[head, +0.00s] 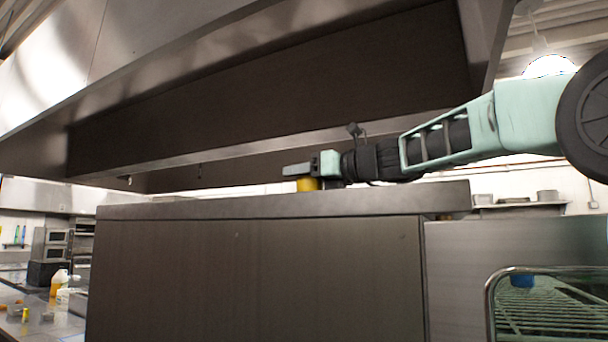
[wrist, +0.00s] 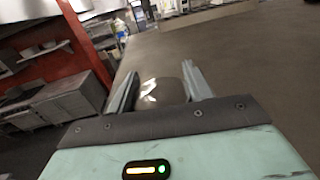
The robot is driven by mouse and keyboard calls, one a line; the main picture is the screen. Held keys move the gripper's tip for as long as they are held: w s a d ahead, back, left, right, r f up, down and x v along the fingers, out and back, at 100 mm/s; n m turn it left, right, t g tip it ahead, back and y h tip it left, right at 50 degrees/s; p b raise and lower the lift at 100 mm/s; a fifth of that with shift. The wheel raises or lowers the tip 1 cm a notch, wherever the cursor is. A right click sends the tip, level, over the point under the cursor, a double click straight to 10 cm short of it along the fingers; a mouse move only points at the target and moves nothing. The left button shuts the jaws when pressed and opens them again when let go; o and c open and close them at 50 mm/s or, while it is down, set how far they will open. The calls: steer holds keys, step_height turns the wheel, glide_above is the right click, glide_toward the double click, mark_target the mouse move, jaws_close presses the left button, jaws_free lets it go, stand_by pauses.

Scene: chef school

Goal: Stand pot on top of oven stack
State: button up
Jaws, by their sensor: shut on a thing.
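The oven stack (head: 250,275) is the large steel block filling the middle of the head view, with a flat top edge. My gripper (head: 300,171) reaches in from the right, nearly level, just above that top. It is shut on a small yellow pot (head: 307,184), whose lower part meets the line of the top edge in the head view. I cannot tell whether the pot rests on the top or hangs slightly above it. In the wrist view the pot (wrist: 161,91) shows as a shiny rounded shape between the two fingers (wrist: 160,88).
A large steel hood (head: 270,100) hangs above the stack, leaving a limited gap over my arm. A wire rack (head: 550,300) stands at the lower right. Bottles (head: 58,285) stand on a counter at the left. The visible stack top around the pot looks clear.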

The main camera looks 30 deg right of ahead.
steer(key=o, duration=1.1)
steer(key=shift+c, duration=0.2)
steer(key=v, duration=1.2)
steer(key=shift+b, duration=0.3)
steer(key=shift+r, duration=0.15)
